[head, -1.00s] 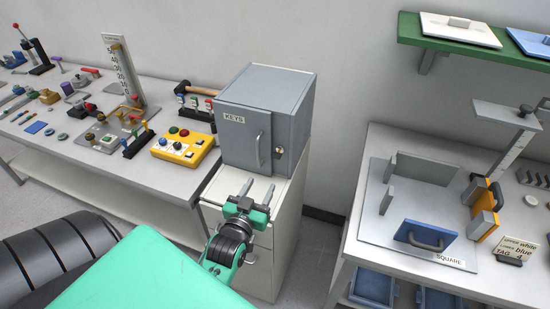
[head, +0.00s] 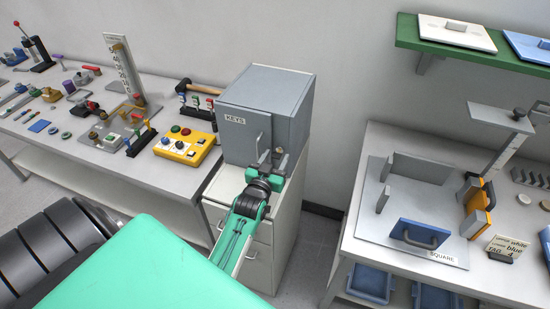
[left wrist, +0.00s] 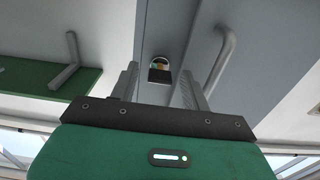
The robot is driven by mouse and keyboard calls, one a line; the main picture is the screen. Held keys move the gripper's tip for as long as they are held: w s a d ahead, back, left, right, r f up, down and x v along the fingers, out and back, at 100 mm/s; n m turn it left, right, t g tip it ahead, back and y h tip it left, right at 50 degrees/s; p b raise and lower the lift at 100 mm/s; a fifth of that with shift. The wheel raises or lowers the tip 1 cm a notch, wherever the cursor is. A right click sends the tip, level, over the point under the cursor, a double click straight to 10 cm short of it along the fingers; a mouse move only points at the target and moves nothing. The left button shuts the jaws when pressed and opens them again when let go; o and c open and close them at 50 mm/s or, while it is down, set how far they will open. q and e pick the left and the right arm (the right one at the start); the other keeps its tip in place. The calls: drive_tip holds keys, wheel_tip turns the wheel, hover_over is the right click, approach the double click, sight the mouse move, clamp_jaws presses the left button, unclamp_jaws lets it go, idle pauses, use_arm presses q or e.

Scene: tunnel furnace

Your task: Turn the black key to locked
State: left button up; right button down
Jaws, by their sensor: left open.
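A grey cabinet (head: 262,92) labelled KEYS stands on a white drawer unit, its door shut. In the left wrist view, a small dark lock or key piece (left wrist: 159,74) with a brass-coloured part sits on a grey face beside the door handle (left wrist: 222,62). I cannot tell which way it is turned. My left gripper (head: 272,161) is open and empty in front of the cabinet. In the left wrist view its two fingers appear on either side of the dark piece; contact is not clear. In the head view the gripper hides the lock area. My right gripper is out of view.
The white drawer unit (head: 288,212) is just below the gripper. A yellow button box (head: 184,147) and coloured-handled items are on the left table. The right table holds a blue panel (head: 418,234) with a handle. A green shelf (head: 470,47) is on the wall.

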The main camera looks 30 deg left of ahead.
use_arm(q)
drive_tip(key=c, duration=1)
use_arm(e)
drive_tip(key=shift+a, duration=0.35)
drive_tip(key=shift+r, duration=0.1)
use_arm(q)
drive_tip(key=n+p, duration=0.1)
drive_tip(key=n, duration=0.3)
drive_tip(key=shift+n+p, duration=0.85)
drive_tip(key=shift+n, duration=6.05)
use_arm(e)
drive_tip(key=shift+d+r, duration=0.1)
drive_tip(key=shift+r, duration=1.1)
